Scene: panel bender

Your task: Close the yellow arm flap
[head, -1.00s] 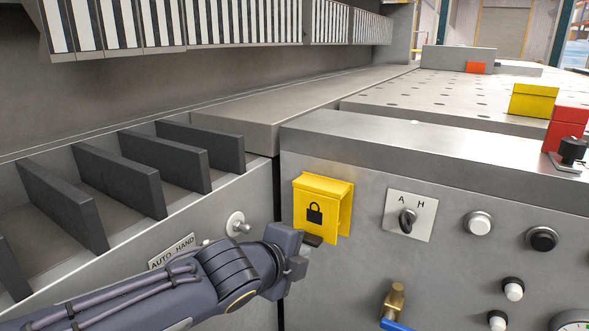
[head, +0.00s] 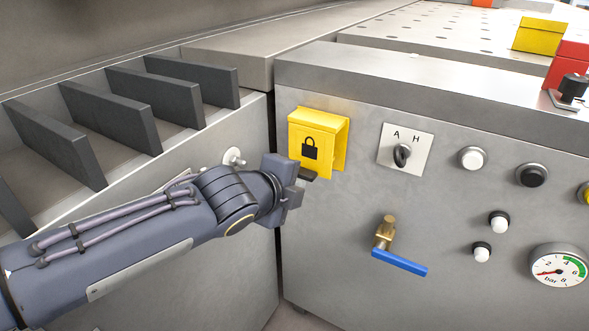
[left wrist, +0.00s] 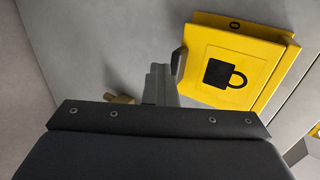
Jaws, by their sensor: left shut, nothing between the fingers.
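The yellow flap (head: 312,143) with a black padlock symbol is on the grey machine front, left of the A/H switch. Its front plate stands out from the panel, with a gap visible at its right side. It also shows in the left wrist view (left wrist: 228,70). My right gripper is not in view.
The A/H switch (head: 402,155) and several buttons are right of the flap. A brass valve with a blue lever (head: 400,262) projects below. A gauge (head: 559,271) is at lower right. Dark upright dividers (head: 122,110) stand at the left.

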